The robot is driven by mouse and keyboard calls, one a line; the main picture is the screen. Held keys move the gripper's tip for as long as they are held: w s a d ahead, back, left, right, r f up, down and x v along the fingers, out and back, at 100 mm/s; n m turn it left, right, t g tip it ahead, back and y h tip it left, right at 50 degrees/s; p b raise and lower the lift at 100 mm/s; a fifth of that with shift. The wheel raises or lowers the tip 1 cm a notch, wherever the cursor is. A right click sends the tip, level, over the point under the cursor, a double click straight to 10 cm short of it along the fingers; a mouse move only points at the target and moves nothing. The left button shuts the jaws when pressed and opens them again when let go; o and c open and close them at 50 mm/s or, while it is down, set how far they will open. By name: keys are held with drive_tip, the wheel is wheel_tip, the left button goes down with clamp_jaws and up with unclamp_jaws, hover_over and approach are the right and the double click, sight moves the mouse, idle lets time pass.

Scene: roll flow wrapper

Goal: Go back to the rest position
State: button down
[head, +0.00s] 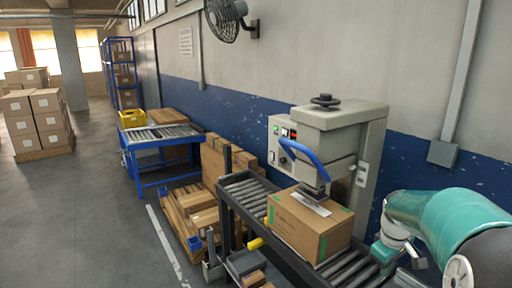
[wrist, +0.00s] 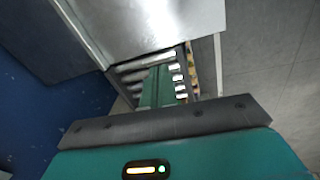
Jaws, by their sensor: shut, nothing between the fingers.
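My gripper (wrist: 158,80) shows in the wrist view as two teal fingers side by side, shut and empty, with roller bars behind them. In the head view my teal arm comes in at the lower right, and its end is beside the right end of the roller conveyor. A taped cardboard box (head: 308,228) sits on the conveyor (head: 250,190) under the head of the grey wrapping machine (head: 345,135). The machine has a blue lever (head: 303,152) and a black knob on top. My gripper is apart from the box in the head view.
A blue-framed roller table (head: 160,135) with a yellow crate (head: 132,118) stands further back. A pallet of cartons (head: 195,208) lies left of the conveyor. Stacked boxes (head: 38,120) stand at far left. The wall is close behind the machine.

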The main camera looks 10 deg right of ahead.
drive_tip(key=s+a+r+m+t, duration=0.1)
drive_tip(key=s+a+r, duration=0.25)
drive_tip(key=a, duration=0.35)
drive_tip(key=s+a+r+m+t, duration=0.1)
drive_tip(key=s+a+r, duration=0.25)
drive_tip(key=a, duration=0.35)
drive_tip(key=s+a+r+m+t+y, duration=0.1)
drive_tip(key=s+a+m+t, duration=0.1)
drive_tip(key=s+a, duration=0.8)
drive_tip(key=shift+s+a+r+t, duration=0.25)
drive_tip(key=shift+a+r+t, duration=0.1)
drive_tip(key=shift+a, duration=0.3)
